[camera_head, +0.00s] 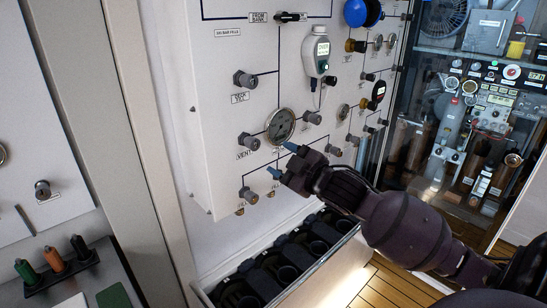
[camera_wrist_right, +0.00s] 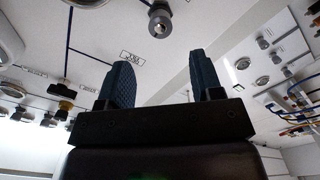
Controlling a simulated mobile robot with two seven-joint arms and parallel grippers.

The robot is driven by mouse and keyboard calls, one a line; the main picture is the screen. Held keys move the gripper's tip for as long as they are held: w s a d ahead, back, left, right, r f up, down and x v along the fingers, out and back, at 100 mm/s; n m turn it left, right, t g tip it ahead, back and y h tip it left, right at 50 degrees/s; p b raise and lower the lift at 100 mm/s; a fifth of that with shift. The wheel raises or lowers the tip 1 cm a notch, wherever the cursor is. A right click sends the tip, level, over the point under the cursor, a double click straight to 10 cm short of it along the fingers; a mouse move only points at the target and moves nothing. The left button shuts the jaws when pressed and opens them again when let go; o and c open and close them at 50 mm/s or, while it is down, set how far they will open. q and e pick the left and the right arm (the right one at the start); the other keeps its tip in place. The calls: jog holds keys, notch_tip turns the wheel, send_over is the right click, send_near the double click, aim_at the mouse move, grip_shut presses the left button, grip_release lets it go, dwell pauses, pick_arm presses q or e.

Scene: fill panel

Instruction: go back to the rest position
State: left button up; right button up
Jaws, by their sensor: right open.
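My right gripper (camera_head: 281,159) reaches in from the right in the head view, in front of the lower part of the white fill panel (camera_head: 218,90). Its two blue fingers are apart with nothing between them. The fingertips are near the round pressure gauge (camera_head: 280,126) and the VENT fitting (camera_head: 248,141); I cannot tell the exact gap to the panel. In the right wrist view the open fingers (camera_wrist_right: 168,85) stand apart, with a panel fitting (camera_wrist_right: 159,22) beyond them. My left gripper is not in view.
A row of black cylinder holders (camera_head: 282,262) stands below the panel. A glass-fronted cabinet with equipment (camera_head: 480,120) is at the right. A grey surface with coloured-handled tools (camera_head: 54,257) is at the lower left. Wooden floor (camera_head: 375,285) shows at the bottom.

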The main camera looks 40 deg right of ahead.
dwell(0.3)
jog(key=s+a+f+m+g, duration=0.1)
jog(key=s+f+m, duration=0.1)
jog(key=f, duration=0.7)
jog(key=s+a+f+m+g, duration=0.1)
jog(key=s+f+m, duration=0.1)
jog(key=f, duration=0.7)
jog(key=s+a+f+m+g, duration=0.2)
jog(key=s+a+f, duration=0.2)
jog(key=s+f, duration=0.3)
jog(key=s+a+f+m+g+h+b, duration=0.1)
jog(key=s+a+f, duration=0.4)
jog(key=f, duration=0.6)
jog(key=s+m+g, duration=0.1)
jog(key=s, duration=0.1)
jog(key=shift+s+a+f+m, duration=0.2)
jog(key=shift+s+f+m, duration=0.2)
